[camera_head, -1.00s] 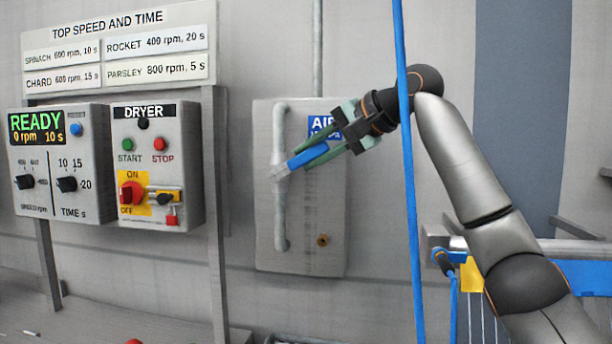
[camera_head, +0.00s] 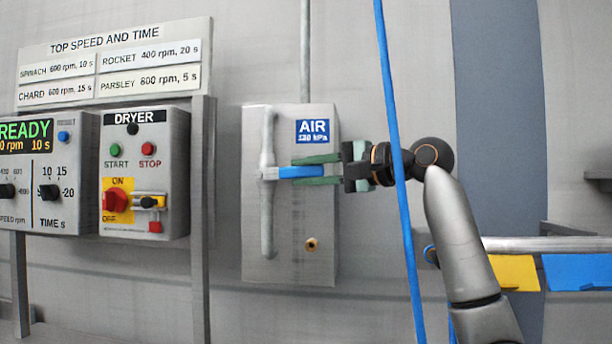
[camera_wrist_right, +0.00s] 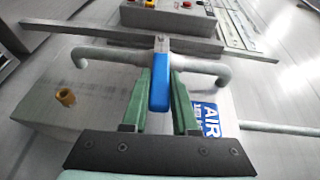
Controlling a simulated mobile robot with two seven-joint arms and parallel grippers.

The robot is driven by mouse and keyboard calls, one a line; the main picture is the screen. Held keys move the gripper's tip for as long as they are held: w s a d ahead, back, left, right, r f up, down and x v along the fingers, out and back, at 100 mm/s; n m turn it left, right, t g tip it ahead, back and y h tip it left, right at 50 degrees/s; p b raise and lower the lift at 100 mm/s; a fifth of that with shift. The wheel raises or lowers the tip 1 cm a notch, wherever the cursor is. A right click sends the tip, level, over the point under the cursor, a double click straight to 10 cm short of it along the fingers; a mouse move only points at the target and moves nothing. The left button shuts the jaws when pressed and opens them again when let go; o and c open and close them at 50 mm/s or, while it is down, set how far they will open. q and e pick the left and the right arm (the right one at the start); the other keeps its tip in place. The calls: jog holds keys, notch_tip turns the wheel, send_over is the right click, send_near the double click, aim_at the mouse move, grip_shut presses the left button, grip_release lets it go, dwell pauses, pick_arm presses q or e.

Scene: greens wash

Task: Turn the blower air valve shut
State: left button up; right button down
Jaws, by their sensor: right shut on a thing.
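The blower air valve has a blue lever handle (camera_head: 301,171) on a grey vertical pipe (camera_head: 267,222), in front of a grey box with a blue AIR label (camera_head: 313,131). The handle lies level, across the pipe, pointing right. My right gripper (camera_head: 305,171) is shut on the blue handle, its green fingers above and below it. In the right wrist view the handle (camera_wrist_right: 160,88) sits between the two green fingers (camera_wrist_right: 160,100), and the pipe (camera_wrist_right: 205,66) runs across behind. My left gripper is not in view.
A dryer panel (camera_head: 146,172) with START, STOP and a red-yellow switch stands to the left. A READY display panel (camera_head: 40,170) is beyond it. A rail with yellow and blue tags (camera_head: 514,272) is at right.

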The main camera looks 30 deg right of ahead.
jog(key=c, duration=0.9)
grip_release()
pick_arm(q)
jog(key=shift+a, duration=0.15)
pick_arm(e)
jog(key=shift+o, duration=1.1)
jog(key=shift+s+d, duration=0.15)
jog(key=shift+s, duration=0.15)
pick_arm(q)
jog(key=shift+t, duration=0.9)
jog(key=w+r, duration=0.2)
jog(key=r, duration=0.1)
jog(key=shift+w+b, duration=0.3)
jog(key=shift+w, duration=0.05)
pick_arm(e)
jog(key=f+v, duration=0.1)
jog(key=v, duration=1)
jog(key=shift+s+d+r, duration=0.2)
jog(key=shift+s+r, duration=0.1)
jog(key=shift+r, duration=0.2)
